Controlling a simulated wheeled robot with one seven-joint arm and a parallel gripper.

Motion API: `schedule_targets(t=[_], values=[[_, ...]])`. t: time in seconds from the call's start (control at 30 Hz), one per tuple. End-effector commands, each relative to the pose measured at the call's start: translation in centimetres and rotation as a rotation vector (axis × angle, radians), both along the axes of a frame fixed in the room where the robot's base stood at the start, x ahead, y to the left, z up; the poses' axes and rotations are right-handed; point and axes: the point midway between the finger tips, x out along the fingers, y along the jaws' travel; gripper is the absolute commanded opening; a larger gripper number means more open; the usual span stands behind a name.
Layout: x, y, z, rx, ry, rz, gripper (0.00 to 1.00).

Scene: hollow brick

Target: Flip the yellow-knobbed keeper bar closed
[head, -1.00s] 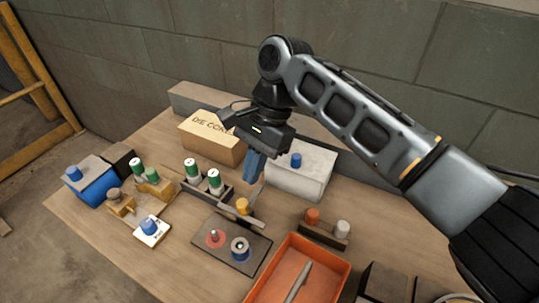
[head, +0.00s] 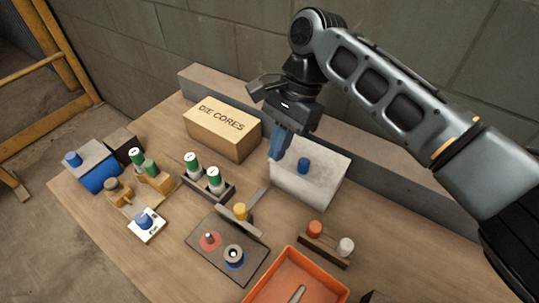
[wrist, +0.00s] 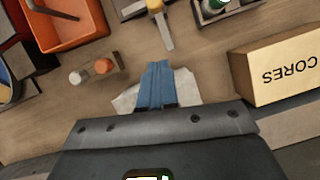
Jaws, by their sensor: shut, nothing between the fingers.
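The yellow knob (head: 240,211) stands on a grey keeper bar (head: 257,203) behind the dark plate (head: 205,258). The yellow knob and bar also show at the top of the wrist view (wrist: 154,5). The plate carries a red disc with a pin (head: 209,240) and a blue-ringed spool (head: 234,256). My gripper (head: 275,157), with blue fingers, is shut and empty. It is above and behind the knob, in front of the white block with a blue knob (head: 322,178), and touches nothing that I can make out. In the wrist view the fingers (wrist: 157,65) are together.
A "DIE CORES" box (head: 222,132) stands left of my gripper. A rack with green-topped bottles (head: 210,186) is left of the bar. A small rack with orange and white knobs (head: 323,247) and an orange tray (head: 278,287) lie to the right and front.

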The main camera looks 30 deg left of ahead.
Motion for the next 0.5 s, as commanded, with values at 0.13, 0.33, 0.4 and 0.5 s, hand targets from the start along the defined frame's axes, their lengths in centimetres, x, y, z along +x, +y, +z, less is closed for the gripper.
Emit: schedule_targets(t=[0.13,0.33,0.4,0.5], values=[[-1.0,0.2,-2.5,-0.002,0.002,0.0,0.0],[-2.5,0.6,-6.2,-0.001,0.002,0.001,0.0],[-2.9,0.8,-7.4,-0.002,0.001,0.001,0.0],[-4.2,1.2,-7.4,0.001,-0.001,0.004,0.0]])
